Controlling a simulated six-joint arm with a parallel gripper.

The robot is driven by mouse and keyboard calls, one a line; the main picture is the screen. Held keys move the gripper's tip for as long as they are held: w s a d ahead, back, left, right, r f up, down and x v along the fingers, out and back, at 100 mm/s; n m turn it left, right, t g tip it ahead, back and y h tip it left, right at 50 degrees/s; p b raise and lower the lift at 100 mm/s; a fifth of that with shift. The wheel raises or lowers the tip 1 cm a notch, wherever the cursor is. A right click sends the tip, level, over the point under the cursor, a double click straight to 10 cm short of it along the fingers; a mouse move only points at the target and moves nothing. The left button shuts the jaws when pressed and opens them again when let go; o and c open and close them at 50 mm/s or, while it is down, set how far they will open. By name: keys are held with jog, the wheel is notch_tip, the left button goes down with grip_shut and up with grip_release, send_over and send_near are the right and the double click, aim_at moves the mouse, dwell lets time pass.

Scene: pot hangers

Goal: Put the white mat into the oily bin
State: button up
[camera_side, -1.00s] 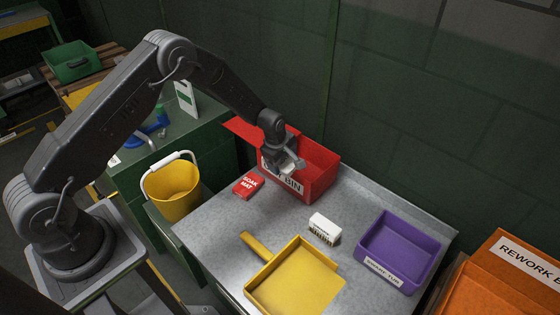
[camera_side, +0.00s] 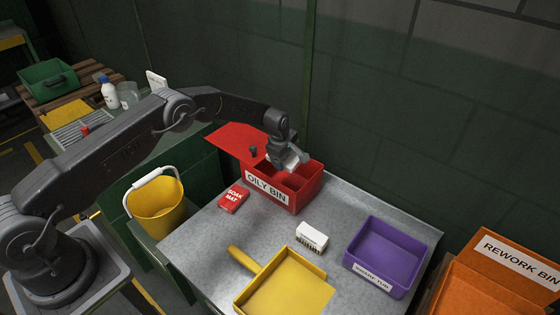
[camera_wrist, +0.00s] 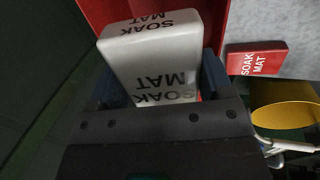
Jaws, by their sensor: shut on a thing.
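The white mat (camera_wrist: 155,52), a block lettered SOAK MAT, is held between the fingers of my gripper (camera_wrist: 150,92). In the side view the white mat (camera_side: 291,159) shows small and partly covered by the gripper (camera_side: 288,158). My gripper is shut on it, over the oily bin (camera_side: 310,187), a red open box labelled OILY BIN with its red lid (camera_side: 237,140) swung open to the left. In the wrist view the red bin (camera_wrist: 95,14) shows behind the mat. I cannot tell whether the mat is below the rim.
A red soak mat (camera_side: 233,199) lies left of the bin. A white brush (camera_side: 311,237), a yellow dustpan (camera_side: 285,285) and a purple tub (camera_side: 372,284) stand on the grey bench. A yellow bucket (camera_side: 158,212) is at left, an orange rework bin (camera_side: 515,262) at right.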

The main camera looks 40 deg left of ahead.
jog(key=shift+w, duration=0.45)
jog(key=shift+w+f, duration=0.15)
jog(key=shift+f, duration=0.15)
jog(key=shift+s+f+x, duration=0.1)
jog(key=shift+s+x, duration=0.2)
jog(key=shift+x, duration=1)
jog(key=shift+s+f+x, duration=0.1)
jog(key=shift+s+x, duration=0.2)
jog(key=shift+x, duration=0.95)
jog(key=shift+s+f+x, duration=0.1)
jog(key=shift+s+x, duration=0.25)
jog(key=shift+x, duration=0.95)
jog(key=shift+r, duration=0.1)
jog(key=o, duration=1)
jog(key=shift+s, duration=0.1)
